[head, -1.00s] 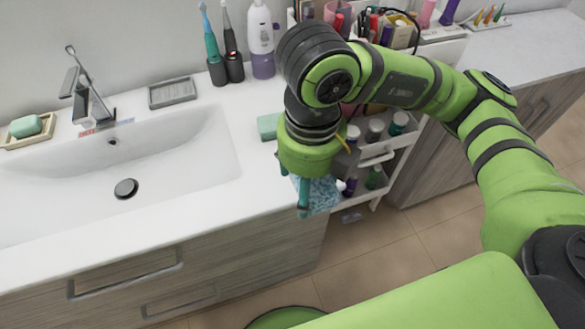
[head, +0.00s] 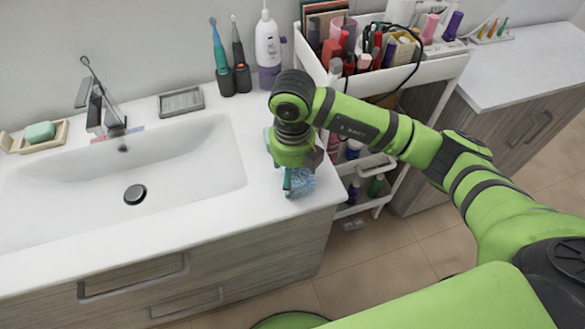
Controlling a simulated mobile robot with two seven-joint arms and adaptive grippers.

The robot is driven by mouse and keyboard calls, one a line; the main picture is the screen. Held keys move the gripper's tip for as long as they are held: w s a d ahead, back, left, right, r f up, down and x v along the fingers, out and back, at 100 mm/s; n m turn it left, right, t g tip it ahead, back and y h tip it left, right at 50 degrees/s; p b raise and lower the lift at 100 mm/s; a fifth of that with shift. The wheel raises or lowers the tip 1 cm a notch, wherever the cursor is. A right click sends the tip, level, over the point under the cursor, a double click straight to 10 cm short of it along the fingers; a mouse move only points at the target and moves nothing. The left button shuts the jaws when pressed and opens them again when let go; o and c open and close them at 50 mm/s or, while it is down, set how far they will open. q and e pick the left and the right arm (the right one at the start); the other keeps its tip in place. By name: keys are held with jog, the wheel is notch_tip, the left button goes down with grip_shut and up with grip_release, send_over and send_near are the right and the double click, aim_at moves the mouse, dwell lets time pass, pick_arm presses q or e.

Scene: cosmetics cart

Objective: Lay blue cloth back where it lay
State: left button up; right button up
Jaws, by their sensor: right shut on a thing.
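The blue cloth (head: 302,182) is a crumpled, light blue patterned piece. It hangs at the teal fingertips of my right gripper (head: 285,177), which is shut on it and points down over the right end of the white sink counter (head: 225,212). Part of the cloth is hidden behind the fingers. I cannot tell whether it touches the counter. My left gripper is not in view.
The sink basin (head: 75,165) lies to the left. Toothbrushes (head: 221,60), a white and purple bottle (head: 268,50) and a grey soap dish (head: 181,101) stand behind. A loaded white cart (head: 435,62) stands to the right.

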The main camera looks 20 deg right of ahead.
jog(key=shift+f, duration=0.2)
jog(key=shift+f, duration=0.1)
jog(key=shift+f+b, duration=0.15)
jog(key=shift+b, duration=0.15)
jog(key=o, duration=1)
jog(key=shift+r, duration=0.2)
jog(key=shift+r, duration=0.25)
notch_tip(320, 180, up, 12)
jog(key=shift+f+b, duration=0.2)
jog(key=shift+b, duration=0.7)
